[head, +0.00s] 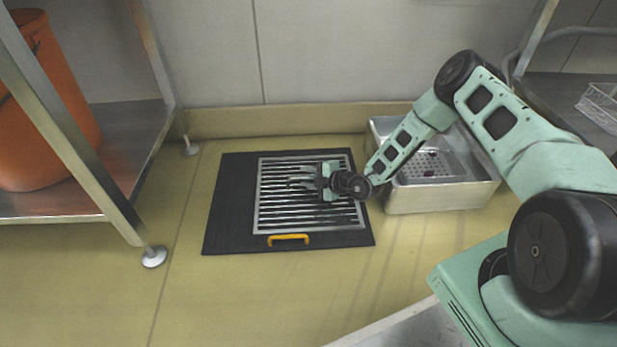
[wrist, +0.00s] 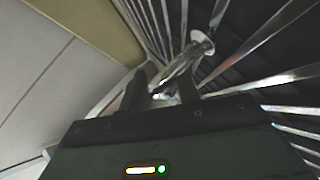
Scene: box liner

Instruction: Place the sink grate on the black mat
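The sink grate (head: 265,205), a square steel frame with parallel bars, is over the black mat (head: 228,205) on the floor, inside the mat's outline. It looks flat; a small gap beneath cannot be ruled out. A yellow handle (head: 288,238) shows at its front edge. My gripper (head: 296,181) is low over the grate's middle. In the wrist view, my gripper's dark fingers (wrist: 164,82) stand apart on either side of a shiny post (wrist: 184,62) with a round end, among the grate bars (wrist: 285,75). A gap shows beside the post.
A steel sink basin (head: 440,198) with a perforated tray (head: 430,168) stands right of the mat, close to my arm. A metal shelf (head: 150,130) with an orange bin (head: 45,110) is at left. A wire basket (head: 600,105) is at far right. Floor in front of the mat is clear.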

